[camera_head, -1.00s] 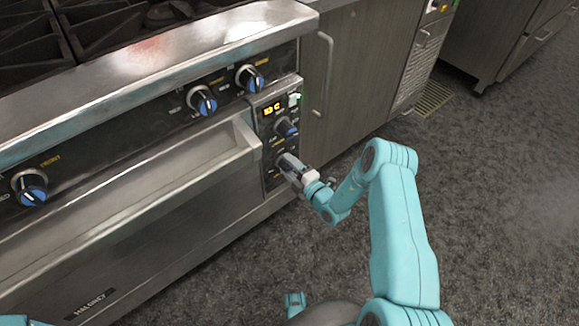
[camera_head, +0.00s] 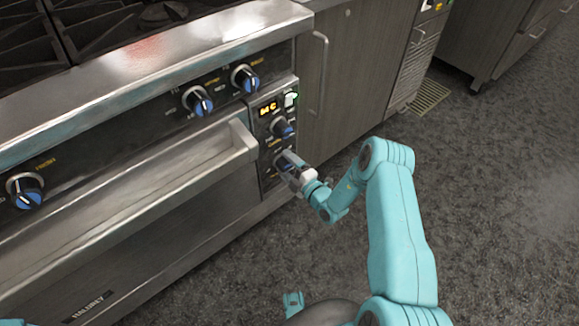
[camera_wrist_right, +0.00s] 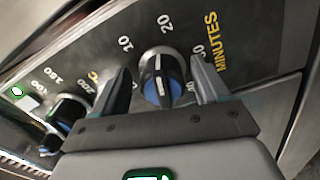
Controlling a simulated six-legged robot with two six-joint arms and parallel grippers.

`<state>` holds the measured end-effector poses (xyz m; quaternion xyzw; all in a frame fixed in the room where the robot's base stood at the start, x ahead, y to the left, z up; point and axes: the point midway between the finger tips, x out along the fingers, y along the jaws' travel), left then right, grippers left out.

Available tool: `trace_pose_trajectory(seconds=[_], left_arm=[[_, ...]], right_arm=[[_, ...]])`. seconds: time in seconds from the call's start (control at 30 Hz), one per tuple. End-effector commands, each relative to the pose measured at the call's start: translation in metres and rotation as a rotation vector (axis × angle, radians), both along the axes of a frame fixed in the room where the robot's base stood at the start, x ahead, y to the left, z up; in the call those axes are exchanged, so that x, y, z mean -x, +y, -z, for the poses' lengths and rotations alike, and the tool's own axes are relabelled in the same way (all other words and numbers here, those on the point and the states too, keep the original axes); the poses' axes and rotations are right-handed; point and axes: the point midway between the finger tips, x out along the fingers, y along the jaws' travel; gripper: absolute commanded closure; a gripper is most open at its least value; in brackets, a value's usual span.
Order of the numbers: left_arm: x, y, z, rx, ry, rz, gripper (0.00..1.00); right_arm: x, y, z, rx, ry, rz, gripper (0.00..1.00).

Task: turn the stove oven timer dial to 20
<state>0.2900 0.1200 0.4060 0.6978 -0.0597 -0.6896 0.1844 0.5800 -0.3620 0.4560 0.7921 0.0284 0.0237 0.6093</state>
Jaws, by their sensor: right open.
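The timer dial (camera_wrist_right: 160,78) is a round black knob with a blue face and a white pointer line. It sits among the printed numbers 10 and 20 and the yellow word MINUTES. Its line points up the panel, between 10 and 20 as far as I can tell. It is also the lowest knob on the oven control panel (camera_head: 281,160) in the head view, partly hidden by my gripper. My right gripper (camera_wrist_right: 160,70) is open, with one finger on each side of the dial; contact is not clear. It reaches the panel in the head view (camera_head: 287,163). My left gripper is out of view.
The temperature knob (camera_head: 282,127) is just above, under a lit display (camera_head: 267,109). The oven door handle (camera_head: 150,185) juts out left of the panel. A cabinet with a vertical handle (camera_head: 321,75) stands to the right. Open floor (camera_head: 480,200) lies right of my arm.

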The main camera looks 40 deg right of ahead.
Motion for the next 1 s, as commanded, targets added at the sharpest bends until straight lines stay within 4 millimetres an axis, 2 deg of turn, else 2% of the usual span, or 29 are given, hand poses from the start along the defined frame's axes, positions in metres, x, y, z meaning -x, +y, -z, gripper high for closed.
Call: trace_pose_trajectory(seconds=[0.17, 0.27, 0.5, 0.7, 0.83, 1.0], left_arm=[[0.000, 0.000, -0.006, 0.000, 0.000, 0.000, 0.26], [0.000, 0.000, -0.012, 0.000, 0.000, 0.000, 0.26], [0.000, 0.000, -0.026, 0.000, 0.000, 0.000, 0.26], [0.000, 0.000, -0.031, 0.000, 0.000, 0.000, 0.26], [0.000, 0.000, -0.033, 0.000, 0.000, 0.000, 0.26], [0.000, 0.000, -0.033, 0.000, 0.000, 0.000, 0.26]], right_arm=[[0.016, -0.001, 0.000, -0.003, 0.005, 0.001, 0.26], [0.038, -0.003, -0.001, -0.003, 0.007, 0.002, 0.26], [0.103, -0.008, -0.001, -0.004, 0.006, 0.005, 0.26], [0.144, -0.012, -0.001, -0.001, 0.002, 0.006, 0.26], [0.158, -0.012, 0.000, 0.000, 0.000, 0.003, 0.26], [0.163, -0.012, 0.000, 0.002, -0.002, 0.001, 0.26]])
